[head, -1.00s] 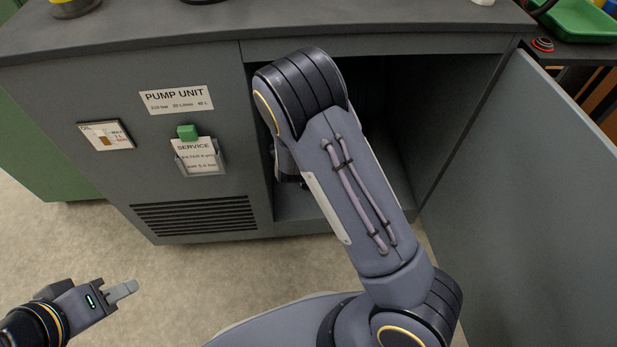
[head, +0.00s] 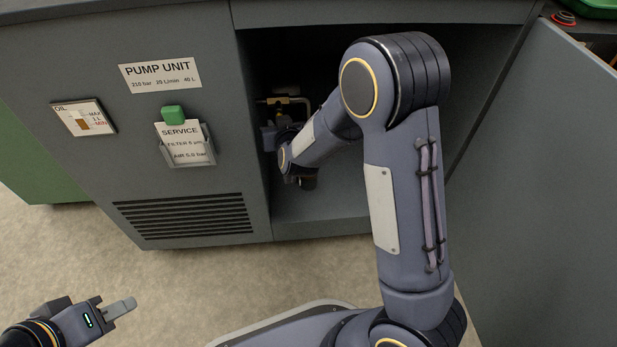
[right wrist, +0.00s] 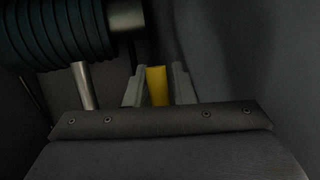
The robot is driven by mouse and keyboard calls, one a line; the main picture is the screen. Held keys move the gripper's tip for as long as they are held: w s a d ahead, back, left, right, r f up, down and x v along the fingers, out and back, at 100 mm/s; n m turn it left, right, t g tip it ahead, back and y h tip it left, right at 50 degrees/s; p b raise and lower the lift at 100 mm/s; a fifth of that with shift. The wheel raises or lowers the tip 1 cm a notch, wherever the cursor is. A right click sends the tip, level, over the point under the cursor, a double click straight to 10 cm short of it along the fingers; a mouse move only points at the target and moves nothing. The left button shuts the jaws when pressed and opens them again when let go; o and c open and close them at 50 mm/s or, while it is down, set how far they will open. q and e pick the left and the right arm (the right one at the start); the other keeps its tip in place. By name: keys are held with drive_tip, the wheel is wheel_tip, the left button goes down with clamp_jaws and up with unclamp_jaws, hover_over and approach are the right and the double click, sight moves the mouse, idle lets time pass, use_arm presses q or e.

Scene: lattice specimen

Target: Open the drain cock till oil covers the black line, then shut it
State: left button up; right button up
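The drain cock appears to be the yellow piece (right wrist: 157,86) in the right wrist view. It stands between the two grey fingers of my right gripper (right wrist: 158,88). The fingers are close on both sides of it; whether they press on it I cannot tell. In the head view my right arm reaches into the dark open cabinet and hides this gripper. The oil gauge (head: 84,118) on the cabinet front shows a brown patch beside MAX and MIN marks; a black line is too small to make out. My left gripper (head: 121,308) is low at the left, over the floor, apart from everything.
Brass-coloured piping (head: 290,101) shows inside the cabinet. The open door (head: 560,190) stands at the right. A service card holder (head: 188,150) with a green block (head: 173,115) is on the front panel. A dark ribbed cylinder (right wrist: 55,35) is close to my right gripper.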

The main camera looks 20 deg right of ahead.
drive_tip(key=o, duration=0.4)
drive_tip(key=shift+c, duration=0.2)
drive_tip(key=s+d+r+g+y+p, duration=0.1)
drive_tip(key=s+r+g+y, duration=0.3)
drive_tip(key=s, duration=0.7)
drive_tip(key=s+d+r+y+p, duration=0.1)
drive_tip(key=s+r+p, duration=0.1)
drive_tip(key=s+r, duration=0.65)
drive_tip(key=s+d+f+g, duration=0.2)
drive_tip(key=s+g, duration=0.2)
drive_tip(key=s, duration=1.3)
wheel_tip(320, 180, up, 38)
drive_tip(key=p, duration=3.8)
drive_tip(key=shift+s+a+r, duration=0.2)
drive_tip(key=shift+s+a, duration=0.05)
drive_tip(key=shift+s, duration=0.05)
